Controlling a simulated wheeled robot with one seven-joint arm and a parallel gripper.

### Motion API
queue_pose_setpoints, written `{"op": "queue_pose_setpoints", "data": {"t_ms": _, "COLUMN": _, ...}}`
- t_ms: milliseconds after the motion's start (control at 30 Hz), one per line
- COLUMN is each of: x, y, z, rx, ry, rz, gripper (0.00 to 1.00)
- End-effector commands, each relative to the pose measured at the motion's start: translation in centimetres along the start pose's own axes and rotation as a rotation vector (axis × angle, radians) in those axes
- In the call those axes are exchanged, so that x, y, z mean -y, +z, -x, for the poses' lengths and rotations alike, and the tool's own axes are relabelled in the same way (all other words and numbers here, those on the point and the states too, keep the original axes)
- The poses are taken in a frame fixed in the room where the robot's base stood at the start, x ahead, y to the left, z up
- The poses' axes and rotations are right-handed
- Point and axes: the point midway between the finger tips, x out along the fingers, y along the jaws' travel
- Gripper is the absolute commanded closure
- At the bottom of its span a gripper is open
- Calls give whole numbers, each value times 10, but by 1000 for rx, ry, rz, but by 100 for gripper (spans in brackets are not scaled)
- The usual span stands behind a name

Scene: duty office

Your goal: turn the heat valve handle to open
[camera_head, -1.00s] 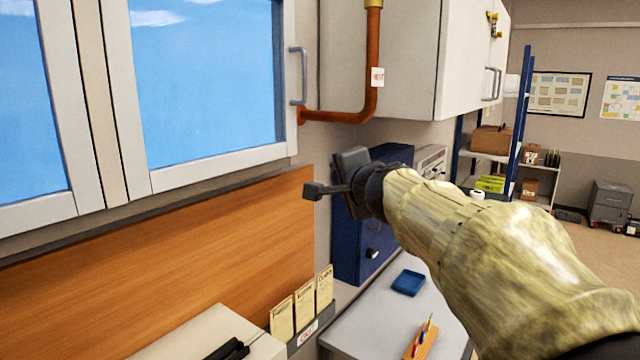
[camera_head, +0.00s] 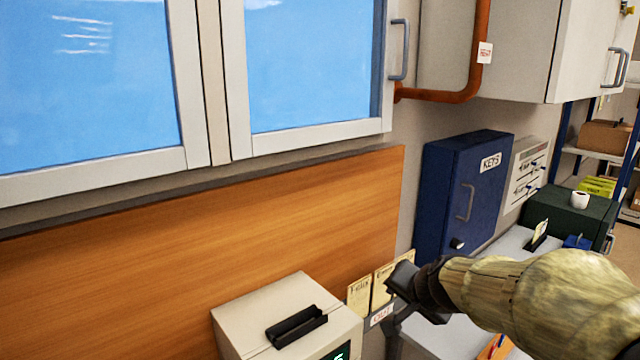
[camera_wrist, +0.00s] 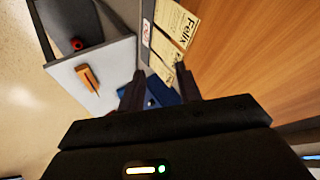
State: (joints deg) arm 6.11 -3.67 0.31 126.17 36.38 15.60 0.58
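A copper-coloured pipe (camera_head: 479,62) with a small white tag (camera_head: 485,52) bends along the wall right of the window in the head view. No valve handle shows; the pipe runs out of the top of the head view. My gripper (camera_head: 392,335) is low in the head view, well below the pipe, in front of the paper cards. In the wrist view its two dark fingers (camera_wrist: 158,84) stand apart with nothing held between them. The pipe is not in the wrist view.
A blue key cabinet (camera_head: 462,192) hangs right of the wooden panel (camera_head: 200,250). A beige box with a black handset (camera_head: 297,326) stands at the bottom. Cards (camera_head: 360,297) stand beside my gripper. An orange pen tray (camera_wrist: 90,80) lies on the desk. A wall cabinet (camera_head: 500,45) is at upper right.

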Motion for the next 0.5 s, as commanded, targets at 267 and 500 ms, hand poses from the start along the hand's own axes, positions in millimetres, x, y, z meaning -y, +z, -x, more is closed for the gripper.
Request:
{"op": "queue_pose_setpoints", "data": {"t_ms": 267, "x": -100, "y": 138, "z": -26, "rx": 350, "ry": 212, "rz": 443, "gripper": 66}}
{"op": "queue_pose_setpoints", "data": {"t_ms": 500, "x": -143, "y": 186, "z": -18, "rx": 507, "ry": 277, "rz": 654, "gripper": 66}}
